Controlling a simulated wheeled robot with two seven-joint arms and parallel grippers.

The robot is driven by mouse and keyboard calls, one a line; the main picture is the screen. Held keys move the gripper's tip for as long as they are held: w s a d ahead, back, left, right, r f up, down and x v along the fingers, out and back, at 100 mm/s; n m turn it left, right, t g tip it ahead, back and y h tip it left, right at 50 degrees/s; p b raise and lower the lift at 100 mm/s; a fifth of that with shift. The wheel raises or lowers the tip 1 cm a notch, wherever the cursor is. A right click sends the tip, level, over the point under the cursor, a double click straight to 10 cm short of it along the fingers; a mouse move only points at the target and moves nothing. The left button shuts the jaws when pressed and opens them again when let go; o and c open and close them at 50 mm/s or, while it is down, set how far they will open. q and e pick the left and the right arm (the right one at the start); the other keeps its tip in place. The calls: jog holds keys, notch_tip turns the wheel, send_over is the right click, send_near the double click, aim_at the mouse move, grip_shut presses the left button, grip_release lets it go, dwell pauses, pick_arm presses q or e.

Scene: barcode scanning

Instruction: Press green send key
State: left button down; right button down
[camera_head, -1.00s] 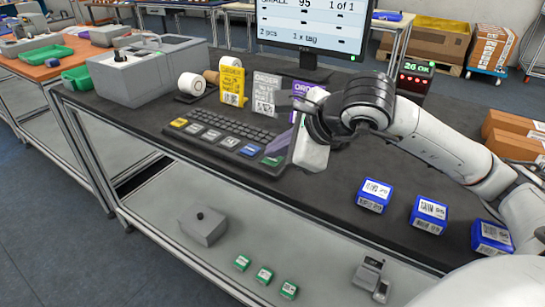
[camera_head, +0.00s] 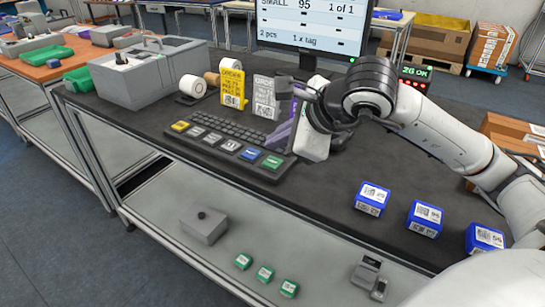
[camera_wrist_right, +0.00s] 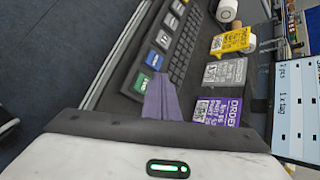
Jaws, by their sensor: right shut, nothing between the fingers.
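The green key (camera_head: 272,162) is at the right end of the keyboard's front row of larger keys, beside a blue key (camera_head: 250,154). In the right wrist view the green key (camera_wrist_right: 141,82) lies just left of my purple fingers. My right gripper (camera_head: 283,136) is shut and empty, fingers pointing down toward the keyboard's right end. Its fingertips (camera_wrist_right: 158,84) look close to the green key but do not cover it; whether they touch the keyboard is hard to tell. My left gripper is out of view.
Yellow (camera_head: 232,84), grey (camera_head: 265,98) and purple (camera_wrist_right: 217,110) order cards stand behind the keyboard (camera_head: 225,135). A monitor (camera_head: 312,25) stands at the back. Blue boxes (camera_head: 372,197) sit at the right; bare table lies between them and the keyboard.

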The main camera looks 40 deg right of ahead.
aim_at(277, 164)
jog(key=shift+r+p, duration=0.9)
jog(key=shift+r, duration=0.85)
